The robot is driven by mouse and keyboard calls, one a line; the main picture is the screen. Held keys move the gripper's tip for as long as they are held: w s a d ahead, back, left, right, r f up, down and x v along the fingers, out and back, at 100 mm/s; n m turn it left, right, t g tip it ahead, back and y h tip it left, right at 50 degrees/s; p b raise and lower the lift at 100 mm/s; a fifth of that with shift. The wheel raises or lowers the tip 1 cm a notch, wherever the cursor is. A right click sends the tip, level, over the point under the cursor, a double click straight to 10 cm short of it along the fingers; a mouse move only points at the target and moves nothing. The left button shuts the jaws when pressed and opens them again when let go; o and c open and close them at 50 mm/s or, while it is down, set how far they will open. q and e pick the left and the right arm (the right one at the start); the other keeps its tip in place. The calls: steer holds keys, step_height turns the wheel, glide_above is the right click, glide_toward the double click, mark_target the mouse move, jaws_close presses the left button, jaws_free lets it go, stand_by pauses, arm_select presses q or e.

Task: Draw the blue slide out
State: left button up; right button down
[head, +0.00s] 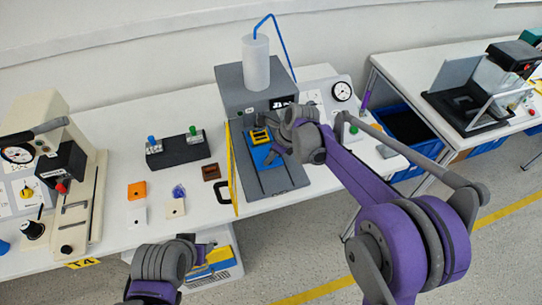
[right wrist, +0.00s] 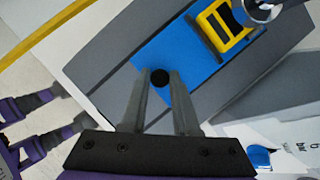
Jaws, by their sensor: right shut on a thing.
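The blue slide (head: 265,158) lies in a grey bed at the front of the grey machine, with a yellow frame (head: 260,137) on it. In the right wrist view the blue slide (right wrist: 200,68) has a round black knob (right wrist: 160,77) near its front end. My right gripper (right wrist: 160,88) is shut on this knob, one finger on each side. In the head view my right gripper (head: 277,155) is over the slide's right side and hides the knob. My left arm (head: 165,262) is low at the front; its fingers are unclear.
The grey machine (head: 243,93) carries a white cylinder. A yellow-edged panel (head: 232,170) stands just left of the bed. A switch box (head: 178,150) and small blocks lie further left.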

steer(key=shift+s, duration=0.1)
steer(key=s+d, duration=0.1)
steer(key=s, duration=0.2)
steer(key=s+d+b, duration=0.1)
steer(key=s, duration=0.3)
steer(key=s+d, duration=0.1)
steer(key=s, duration=0.3)
steer(key=shift+s+d, duration=0.1)
steer(key=shift+d, duration=0.3)
steer(key=shift+s+d, duration=0.1)
steer(key=shift+s, duration=0.3)
steer(key=c, duration=0.9)
jaws_free()
steer(key=shift+c, duration=0.2)
steer(key=shift+o, duration=1.4)
steer(key=shift+s+d, duration=0.1)
steer(key=shift+s, duration=0.05)
